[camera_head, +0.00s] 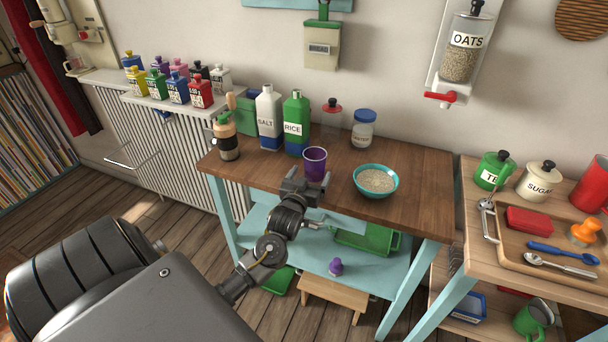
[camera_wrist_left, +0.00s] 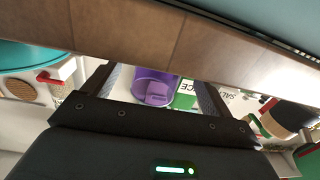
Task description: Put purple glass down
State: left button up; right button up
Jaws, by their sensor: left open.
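The purple glass (camera_head: 315,165) stands upright on the wooden top of the blue-legged table (camera_head: 425,195), near its middle. My left gripper (camera_head: 303,182) is open at the table's front edge, just in front of the glass. In the left wrist view the glass (camera_wrist_left: 152,84) shows upside down between the two spread fingers of my left gripper (camera_wrist_left: 155,82), with no finger seen closed on it. Whether a finger touches it I cannot tell. My right gripper is in neither view.
A teal bowl (camera_head: 358,187) of oats stands right of the glass. Behind stand the green rice bottle (camera_head: 296,124), the salt bottle (camera_head: 269,118) and jars. A pepper-mill-like bottle (camera_head: 227,137) is at left. Bare wood lies right of the bowl.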

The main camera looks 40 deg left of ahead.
pick_arm(q)
jog(key=b+v, duration=0.1)
jog(key=v, duration=0.7)
jog(key=shift+s, duration=0.35)
grip_shut()
dwell(1.2)
